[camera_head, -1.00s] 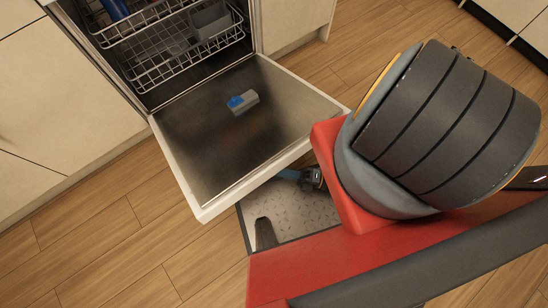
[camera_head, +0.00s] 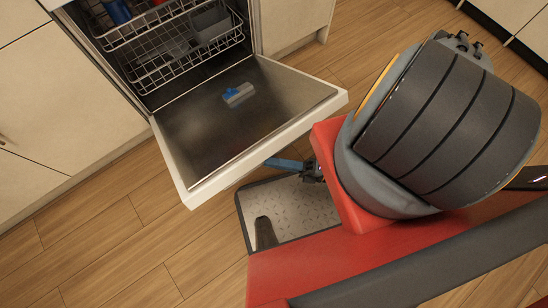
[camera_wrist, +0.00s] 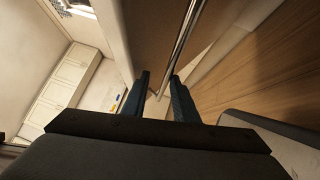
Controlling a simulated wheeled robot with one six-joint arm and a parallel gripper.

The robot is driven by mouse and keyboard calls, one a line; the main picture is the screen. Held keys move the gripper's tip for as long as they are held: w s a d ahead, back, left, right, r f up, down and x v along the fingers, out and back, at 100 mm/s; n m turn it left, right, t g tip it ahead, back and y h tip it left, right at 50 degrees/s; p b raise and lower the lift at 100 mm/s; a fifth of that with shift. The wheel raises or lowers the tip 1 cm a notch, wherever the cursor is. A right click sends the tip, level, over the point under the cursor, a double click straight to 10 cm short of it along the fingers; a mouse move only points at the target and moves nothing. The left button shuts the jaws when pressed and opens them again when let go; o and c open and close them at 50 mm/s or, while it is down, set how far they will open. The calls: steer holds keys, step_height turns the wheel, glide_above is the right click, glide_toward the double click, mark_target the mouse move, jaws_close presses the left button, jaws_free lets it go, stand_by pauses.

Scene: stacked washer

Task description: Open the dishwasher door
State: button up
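The dishwasher door (camera_head: 215,140) is swung down, its inner face up and its outer end sloping towards me. A blue-and-grey dispenser (camera_head: 238,94) sits on the inner face. My gripper (camera_head: 318,170) is under the door's outer end, mostly hidden by my red arm link; a blue finger shows there. In the wrist view my gripper's two blue fingers (camera_wrist: 158,98) stand apart with a gap between them. A shiny metal bar (camera_wrist: 182,45), which looks like the door's handle, runs down to the gap. I cannot tell whether the fingers touch it.
The dishwasher's interior shows wire racks (camera_head: 185,60) with dishes and a blue item (camera_head: 117,11). Cream cabinets (camera_head: 60,100) stand on its left and right. The wooden floor (camera_head: 110,235) left of the door is clear. More cabinets lie at the upper right.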

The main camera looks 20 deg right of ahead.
steer(key=shift+r, duration=0.9)
steer(key=shift+d, duration=0.1)
